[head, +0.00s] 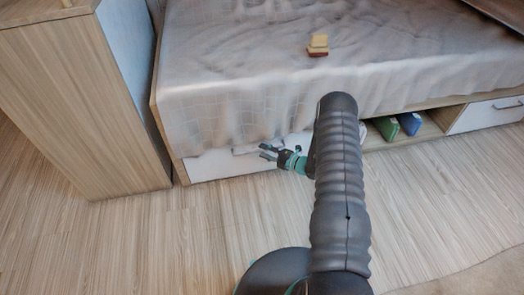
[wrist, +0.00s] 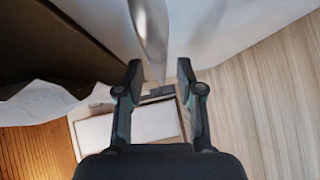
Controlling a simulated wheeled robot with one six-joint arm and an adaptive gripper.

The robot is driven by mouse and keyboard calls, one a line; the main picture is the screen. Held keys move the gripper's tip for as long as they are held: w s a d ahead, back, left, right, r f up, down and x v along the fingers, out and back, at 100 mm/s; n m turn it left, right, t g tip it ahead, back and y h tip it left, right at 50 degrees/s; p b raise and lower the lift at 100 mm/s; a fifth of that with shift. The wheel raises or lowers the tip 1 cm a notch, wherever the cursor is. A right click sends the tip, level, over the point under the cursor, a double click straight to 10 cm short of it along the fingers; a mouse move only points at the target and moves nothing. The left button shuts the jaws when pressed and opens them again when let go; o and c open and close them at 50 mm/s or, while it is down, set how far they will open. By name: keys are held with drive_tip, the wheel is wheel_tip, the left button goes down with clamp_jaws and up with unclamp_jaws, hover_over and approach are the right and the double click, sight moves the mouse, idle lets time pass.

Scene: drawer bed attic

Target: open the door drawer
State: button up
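The left drawer under the bed has a white front (head: 215,163), partly covered by the hanging blanket. My gripper (head: 267,152) is at the right part of this front, with its fingers pointing left. In the wrist view my gripper (wrist: 160,68) is open, with a clear gap between its fingertips. A shiny metal handle bar (wrist: 152,35) runs from the top of the picture down between the fingertips. I cannot tell whether either finger touches it. A white drawer under the right of the bed (head: 490,114) has a dark handle and looks closed.
An open shelf with a green book (head: 386,128) and a blue book (head: 409,123) lies between the drawers. A wooden cabinet (head: 75,100) stands at the left. The blanket (head: 230,95) hangs over the bed edge. The wooden floor (head: 150,240) in front is clear.

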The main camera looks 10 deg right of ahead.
drive_tip(key=shift+x, duration=0.9)
clamp_jaws()
drive_tip(key=shift+s+d, duration=0.1)
